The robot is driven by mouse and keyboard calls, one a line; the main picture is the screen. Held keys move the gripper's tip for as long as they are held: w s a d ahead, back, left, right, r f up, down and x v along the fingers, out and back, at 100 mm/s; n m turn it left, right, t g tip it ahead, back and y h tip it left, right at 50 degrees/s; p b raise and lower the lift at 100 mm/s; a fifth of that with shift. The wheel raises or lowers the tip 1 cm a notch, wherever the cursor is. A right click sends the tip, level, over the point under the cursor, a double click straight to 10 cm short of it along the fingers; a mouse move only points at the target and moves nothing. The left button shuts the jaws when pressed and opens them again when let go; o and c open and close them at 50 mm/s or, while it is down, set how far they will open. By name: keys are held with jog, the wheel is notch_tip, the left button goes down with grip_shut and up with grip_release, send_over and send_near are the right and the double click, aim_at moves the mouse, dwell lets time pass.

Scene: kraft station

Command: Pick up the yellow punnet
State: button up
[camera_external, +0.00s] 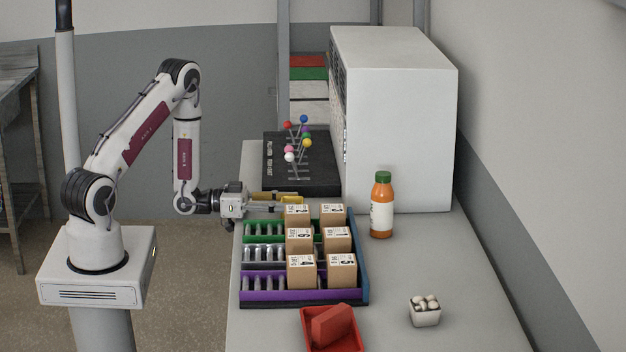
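A small bright yellow thing (292,199), which may be the yellow punnet, shows just behind the back boxes of the rack. A tan-brown piece beside it may be its contents; I cannot tell. My gripper (284,204) reaches level from the left, with its fingers at the yellow thing's near side. The fingers are small and overlap the yellow thing, so I cannot tell whether they are open or shut, or touching it. The back boxes hide part of this area.
A roller rack (264,283) with several numbered cartons (301,272) stands just in front. A black pegboard (315,178) with coloured balls and a white cabinet (405,130) are behind. An orange bottle (381,210), red punnet (312,318) and white punnet (425,318) stand elsewhere. The right front is mostly clear.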

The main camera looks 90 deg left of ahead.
jog(key=shift+r, duration=0.15)
dwell(0.3)
jog(key=shift+s+r, duration=0.2)
jog(key=shift+r, duration=0.1)
notch_tip(320, 180, up, 6)
jog(key=s, duration=1.9)
jog(key=shift+s, duration=0.3)
